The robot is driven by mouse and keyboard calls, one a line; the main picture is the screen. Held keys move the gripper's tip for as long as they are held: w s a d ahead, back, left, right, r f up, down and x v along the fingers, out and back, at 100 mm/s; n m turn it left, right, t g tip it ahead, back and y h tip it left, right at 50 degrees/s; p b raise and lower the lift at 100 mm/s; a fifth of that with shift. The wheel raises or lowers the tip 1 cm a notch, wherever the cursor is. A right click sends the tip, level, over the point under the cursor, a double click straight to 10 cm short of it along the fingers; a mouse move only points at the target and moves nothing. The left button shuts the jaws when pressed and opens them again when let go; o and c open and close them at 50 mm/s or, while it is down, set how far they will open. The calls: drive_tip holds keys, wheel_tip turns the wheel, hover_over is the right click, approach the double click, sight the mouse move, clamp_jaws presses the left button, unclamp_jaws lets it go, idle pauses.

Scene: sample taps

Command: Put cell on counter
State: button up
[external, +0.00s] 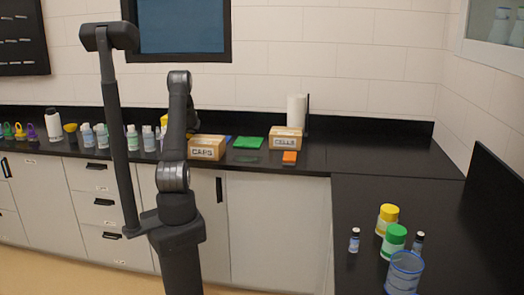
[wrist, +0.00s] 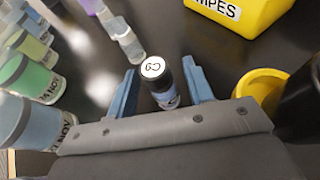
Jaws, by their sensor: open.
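My gripper (wrist: 159,66) is open in the wrist view, with one blue finger on each side of a small dark-capped vial (wrist: 165,92). The vial has a white top with a short mark and a pale blue label; I cannot tell whether it touches the fingers or is the cell. Small clear containers (wrist: 130,42) stand just beyond it. The black counter (wrist: 215,55) lies around them. In the external view, my arm largely hides the gripper near the back counter (external: 330,157). A box marked CELLS (external: 285,142) stands there.
Labelled bottles (wrist: 28,75) crowd the left of the wrist view. A yellow wipes container (wrist: 240,14) and a yellow round item (wrist: 262,88) are at right. Externally, a CAPS box (external: 206,152) is near my arm; bottles (external: 394,238) and a blue-rimmed beaker (external: 404,275) occupy the right counter.

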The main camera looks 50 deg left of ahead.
drive_tip(key=shift+r, duration=0.1)
drive_tip(key=shift+w+d+r, duration=0.1)
drive_tip(key=shift+d+r, duration=0.05)
drive_tip(key=shift+d, duration=0.05)
drive_tip(key=v, duration=1.1)
drive_tip(key=shift+d, duration=0.25)
drive_tip(key=x, duration=1.2)
drive_tip(key=shift+a, duration=0.2)
wheel_tip(320, 180, up, 3)
drive_tip(key=shift+d+r, duration=0.1)
drive_tip(key=shift+r, duration=0.3)
